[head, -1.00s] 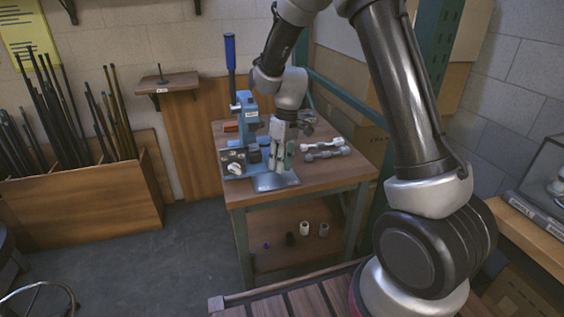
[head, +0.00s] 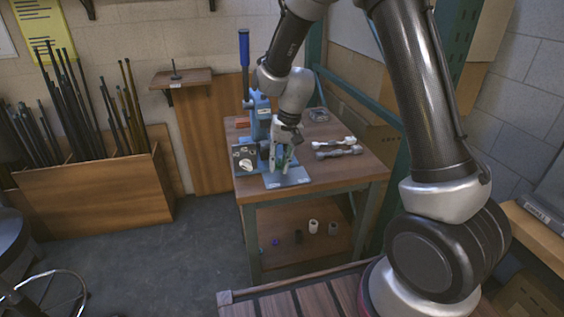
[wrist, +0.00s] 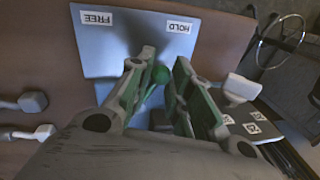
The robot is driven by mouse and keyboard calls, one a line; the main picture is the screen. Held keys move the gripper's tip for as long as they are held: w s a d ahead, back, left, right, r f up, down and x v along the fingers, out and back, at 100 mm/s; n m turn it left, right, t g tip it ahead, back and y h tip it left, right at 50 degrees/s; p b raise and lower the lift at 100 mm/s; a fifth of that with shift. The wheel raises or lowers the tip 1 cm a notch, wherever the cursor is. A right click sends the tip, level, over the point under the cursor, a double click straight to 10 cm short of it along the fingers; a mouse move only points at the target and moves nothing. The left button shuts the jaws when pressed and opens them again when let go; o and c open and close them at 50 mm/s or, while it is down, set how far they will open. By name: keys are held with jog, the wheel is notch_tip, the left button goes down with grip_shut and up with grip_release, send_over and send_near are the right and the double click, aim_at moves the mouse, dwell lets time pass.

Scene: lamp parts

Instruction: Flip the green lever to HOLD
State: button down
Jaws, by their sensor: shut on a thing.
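The green lever with a round tip (wrist: 160,74) shows in the wrist view between my two fingers. My gripper (wrist: 165,62) is shut on it; the fingers and their green inner faces hide its lower part. In the head view my gripper (head: 281,163) reaches down over the grey plate (head: 291,181), with a bit of green at the fingers. In the wrist view the plate (wrist: 130,45) carries a FREE label (wrist: 97,18) and a HOLD label (wrist: 178,26). The lever's tip appears nearer HOLD; its exact angle is unclear.
A blue press with a tall handle (head: 244,60) stands behind my gripper. A panel with a white knob (head: 246,164) is left of the plate. Grey and white parts (head: 338,150) lie to the right on the wooden table (head: 330,173). Small parts stand on the lower shelf.

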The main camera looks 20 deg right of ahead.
jog(key=shift+w+a+r+m, duration=0.1)
jog(key=shift+w+a+m, duration=0.1)
jog(key=shift+m, duration=0.1)
dwell(0.4)
jog(key=c, duration=1.3)
grip_release()
jog(key=r, duration=0.4)
jog(key=d+r, duration=0.1)
jog(key=r, duration=0.2)
jog(key=d+r, duration=0.1)
jog(key=r, duration=0.3)
jog(key=shift+s+d+r, duration=0.15)
jog(key=shift+s+r, duration=0.15)
jog(key=shift+r, duration=0.05)
